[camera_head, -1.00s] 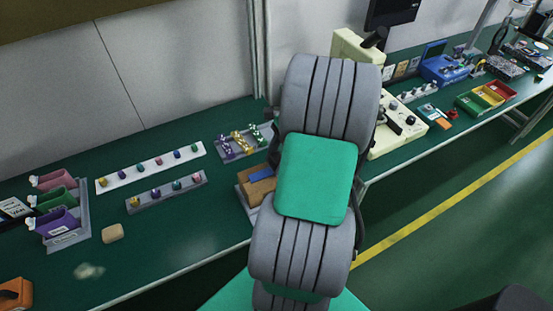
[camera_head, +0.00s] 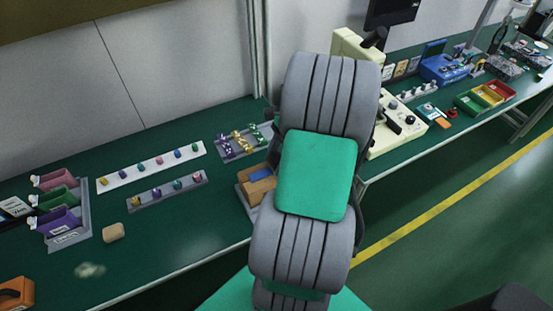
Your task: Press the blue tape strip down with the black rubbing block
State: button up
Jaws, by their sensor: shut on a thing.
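The blue tape strip (camera_head: 260,174) shows as a small blue patch on a brown block (camera_head: 261,190), just left of my arm. The block sits in a grey tray (camera_head: 243,197) on the green bench. My arm covers the right part of the block and tray, so I cannot see how far the strip runs or whether it lies flat. My gripper is hidden behind my arm links. I cannot see the black rubbing block.
A grey tray with purple, gold and green parts (camera_head: 226,148) stands behind the block. Racks of small knobs (camera_head: 155,166), coloured bins (camera_head: 56,198) and a tan piece (camera_head: 113,232) are at left. A cream machine (camera_head: 393,135) stands right of my arm.

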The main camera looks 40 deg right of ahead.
jog(key=shift+a+f, duration=0.1)
notch_tip(320, 180, up, 7)
jog(key=p, duration=0.8)
jog(key=shift+p, duration=0.35)
